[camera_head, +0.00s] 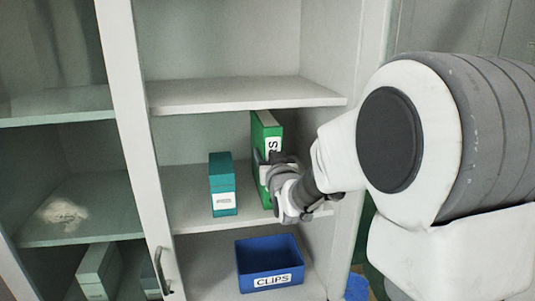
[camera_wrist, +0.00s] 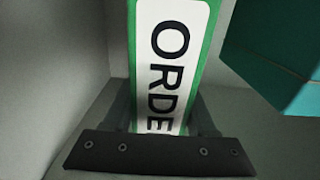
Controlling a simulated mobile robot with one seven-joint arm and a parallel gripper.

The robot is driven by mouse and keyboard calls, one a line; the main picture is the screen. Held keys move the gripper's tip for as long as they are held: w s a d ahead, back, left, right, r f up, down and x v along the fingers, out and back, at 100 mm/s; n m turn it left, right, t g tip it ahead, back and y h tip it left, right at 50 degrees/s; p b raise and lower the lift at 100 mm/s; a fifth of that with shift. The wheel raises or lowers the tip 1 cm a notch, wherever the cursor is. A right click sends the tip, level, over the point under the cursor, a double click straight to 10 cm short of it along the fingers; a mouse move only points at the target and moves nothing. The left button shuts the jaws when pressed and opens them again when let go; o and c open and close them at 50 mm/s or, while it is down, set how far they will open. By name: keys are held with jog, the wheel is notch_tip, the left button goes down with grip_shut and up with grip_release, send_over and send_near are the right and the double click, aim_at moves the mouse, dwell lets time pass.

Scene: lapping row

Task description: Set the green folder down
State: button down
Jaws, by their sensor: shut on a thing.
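The green folder (camera_head: 265,135) stands upright at the middle shelf of the open cabinet, toward its right side. Its white label reading "ORDE" fills the middle of the wrist view (camera_wrist: 165,60). My gripper (camera_head: 268,170) is shut on the green folder, with a finger on each side of its spine. The wrist view shows the gripper (camera_wrist: 165,125) low on the folder.
A teal box (camera_head: 222,185) stands on the middle shelf (camera_head: 188,205), left of the folder with a gap between. It also shows in the wrist view (camera_wrist: 280,55). A blue bin labelled CLIPS (camera_head: 270,263) sits on the shelf below. The upper shelf (camera_head: 240,95) is bare.

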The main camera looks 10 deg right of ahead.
jog(key=shift+s, duration=0.1)
jog(key=shift+c, duration=1)
grip_release()
jog(key=shift+r, duration=0.1)
jog(key=s+f+g, duration=0.2)
jog(key=s+g, duration=0.2)
jog(key=s, duration=0.8)
jog(key=s+f+g+b, duration=0.1)
jog(key=s+f+g, duration=0.2)
jog(key=s, duration=0.8)
jog(key=s+f+g+b, duration=0.1)
jog(key=s+f+g, duration=0.2)
jog(key=s, duration=0.9)
jog(key=shift+s+f+g, duration=0.15)
jog(key=shift+s+g, duration=0.2)
jog(key=shift+g, duration=0.85)
